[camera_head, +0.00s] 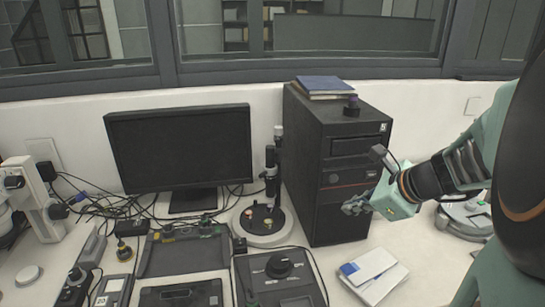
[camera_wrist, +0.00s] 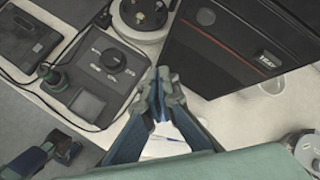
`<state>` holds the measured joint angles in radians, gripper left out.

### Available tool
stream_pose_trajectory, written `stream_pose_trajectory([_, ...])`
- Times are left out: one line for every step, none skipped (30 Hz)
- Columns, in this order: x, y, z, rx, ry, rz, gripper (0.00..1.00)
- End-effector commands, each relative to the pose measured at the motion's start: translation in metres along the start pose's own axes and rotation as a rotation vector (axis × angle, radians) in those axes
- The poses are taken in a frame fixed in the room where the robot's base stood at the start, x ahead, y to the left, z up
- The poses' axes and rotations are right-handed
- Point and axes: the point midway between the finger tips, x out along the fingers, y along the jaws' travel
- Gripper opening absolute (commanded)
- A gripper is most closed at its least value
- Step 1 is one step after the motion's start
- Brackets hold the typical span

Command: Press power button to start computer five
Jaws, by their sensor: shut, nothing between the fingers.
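The black computer tower (camera_head: 335,150) stands upright on the white bench, right of the monitor. A small round button-like spot (camera_head: 334,178) shows on its front, left of a small red mark; I cannot tell for sure that it is the power button. The tower also fills the upper right of the wrist view (camera_wrist: 235,75), with a red stripe and a label. My gripper (camera_head: 355,205) is shut and empty, in front of the tower's lower front. Its closed fingertips (camera_wrist: 163,75) point toward the tower's base area in the wrist view. Contact with the tower is not visible.
The monitor (camera_head: 180,150) has a dark screen. A round stand (camera_head: 263,222) is left of the tower. A black box with a knob (camera_head: 280,275) and a white-and-blue booklet (camera_head: 372,272) lie in front. Books (camera_head: 320,86) lie on the tower.

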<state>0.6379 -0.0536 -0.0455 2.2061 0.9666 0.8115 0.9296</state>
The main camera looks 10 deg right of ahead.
Motion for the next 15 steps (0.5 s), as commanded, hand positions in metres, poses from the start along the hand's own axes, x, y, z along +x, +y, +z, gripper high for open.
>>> stream_pose_trajectory([-0.0034,-0.0011,-0.0046,0.056,-0.01,-0.01,0.0])
stream_pose_trajectory([-0.0048,-0.0014,-0.0057,0.085,-0.017,-0.013,0.0])
stream_pose_trajectory([-0.0065,-0.002,-0.0075,0.117,-0.025,-0.018,0.0])
stream_pose_trajectory([-0.0074,-0.0025,-0.0081,0.139,-0.03,-0.022,0.0])
stream_pose_trajectory([-0.0083,-0.003,-0.0089,0.156,-0.034,-0.025,0.0])
stream_pose_trajectory([-0.0092,-0.0033,-0.0096,0.174,-0.039,-0.027,0.0])
stream_pose_trajectory([-0.0097,-0.0036,-0.0097,0.185,-0.043,-0.029,0.0])
stream_pose_trajectory([-0.0101,-0.0038,-0.0099,0.193,-0.045,-0.03,0.0])
stream_pose_trajectory([-0.0105,-0.004,-0.0101,0.202,-0.048,-0.032,0.0])
stream_pose_trajectory([-0.0107,-0.0041,-0.0103,0.206,-0.049,-0.032,0.0])
stream_pose_trajectory([-0.0108,-0.0041,-0.0103,0.208,-0.049,-0.032,0.0])
stream_pose_trajectory([-0.0108,-0.004,-0.0103,0.209,-0.05,-0.032,0.0])
stream_pose_trajectory([-0.0108,-0.004,-0.0102,0.208,-0.05,-0.032,0.0])
stream_pose_trajectory([-0.0107,-0.004,-0.0102,0.208,-0.049,-0.032,0.0])
stream_pose_trajectory([-0.0107,-0.004,-0.0102,0.207,-0.049,-0.032,0.0])
